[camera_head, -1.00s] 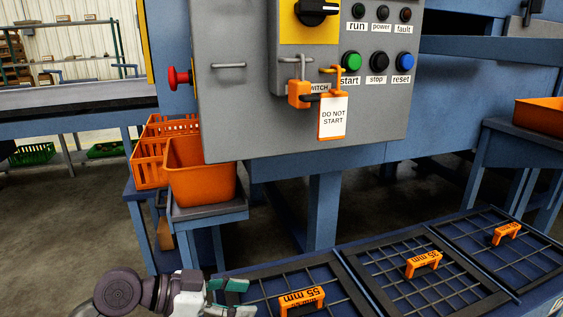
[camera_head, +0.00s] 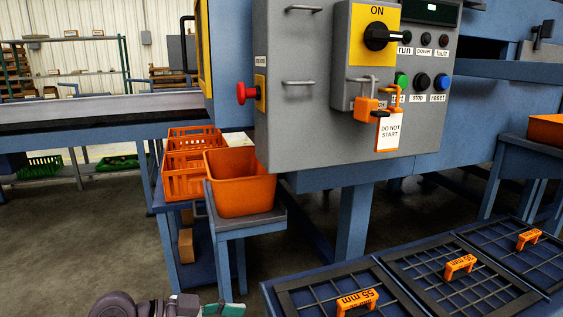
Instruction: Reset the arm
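My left gripper (camera_head: 208,309) shows at the bottom edge of the head view, left of the sieve table. Only its upper part is in the picture, with a green finger pad; the rest is cut off, so its opening cannot be read. I see nothing held in the part that shows. My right arm and gripper are not in view.
A grey control cabinet (camera_head: 310,130) carries an orange lock (camera_head: 366,108) and a "DO NOT START" tag (camera_head: 388,133). An orange bin (camera_head: 240,185) stands on a small blue stand. Grid screens with orange handles (camera_head: 357,302) lie at lower right. Floor at lower left is clear.

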